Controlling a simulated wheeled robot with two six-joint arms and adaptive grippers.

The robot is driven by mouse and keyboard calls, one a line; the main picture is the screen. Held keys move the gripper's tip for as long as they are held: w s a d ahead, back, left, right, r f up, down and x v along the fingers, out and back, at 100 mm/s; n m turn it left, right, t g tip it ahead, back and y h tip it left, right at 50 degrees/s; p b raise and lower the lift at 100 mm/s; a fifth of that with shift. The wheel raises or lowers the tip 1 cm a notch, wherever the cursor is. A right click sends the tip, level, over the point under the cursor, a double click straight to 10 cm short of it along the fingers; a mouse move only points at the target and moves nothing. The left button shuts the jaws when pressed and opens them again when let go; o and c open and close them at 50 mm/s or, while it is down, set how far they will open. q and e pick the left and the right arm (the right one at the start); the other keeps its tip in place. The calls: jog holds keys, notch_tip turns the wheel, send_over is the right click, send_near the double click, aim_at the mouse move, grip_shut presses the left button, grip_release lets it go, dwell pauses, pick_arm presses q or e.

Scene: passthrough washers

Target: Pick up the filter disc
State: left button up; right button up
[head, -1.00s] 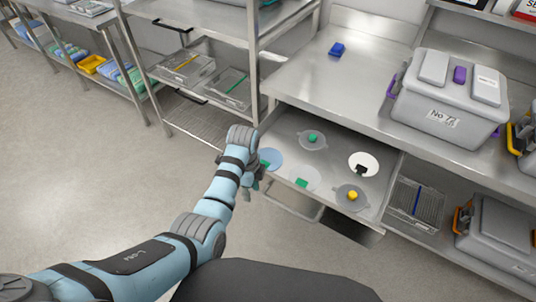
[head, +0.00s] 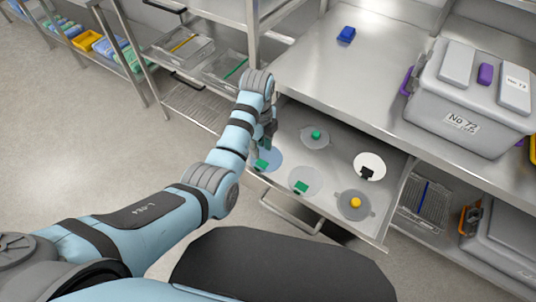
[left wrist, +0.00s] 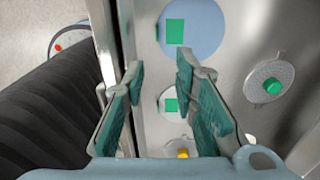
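Several round discs lie in the open metal drawer (head: 330,205). They are a blue disc with a green square tab (head: 270,160), a pale disc with a green square tab (head: 305,181), a grey disc with a round green knob (head: 314,142), a white disc with a black tab (head: 375,161) and a grey disc with a yellow knob (head: 350,212). I cannot tell which is the filter disc. My left gripper (head: 267,140) hangs at the drawer's left side, near the blue disc. In the left wrist view the gripper (left wrist: 158,70) is open and empty, with the blue disc (left wrist: 205,25) beyond the fingertips.
A steel counter (head: 340,75) with a blue block (head: 346,34) stands above the drawer. A grey lidded box (head: 462,95) labelled No 72 sits on it. A shelf rack (head: 255,35) stands left of the drawer. The drawer handle (head: 285,214) faces the open floor.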

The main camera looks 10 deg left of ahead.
pick_arm(q)
jog(key=b, duration=0.2)
send_over(259, 169)
notch_tip(259, 169, down, 6)
jog(key=shift+s+r, duration=0.15)
jog(key=shift+r, duration=0.1)
jog(key=f, duration=0.1)
jog(key=f+b, duration=0.1)
jog(key=f, duration=0.1)
jog(key=f+b, duration=0.1)
jog(key=f, duration=0.1)
jog(key=shift+w+f, duration=0.25)
jog(key=shift+w, duration=0.05)
jog(key=shift+s+r, duration=0.1)
jog(key=shift+r, duration=0.05)
pick_arm(e)
jog(key=f, duration=0.4)
jog(key=shift+s+f, duration=0.15)
jog(key=shift+s, duration=0.2)
pick_arm(q)
grip_shut()
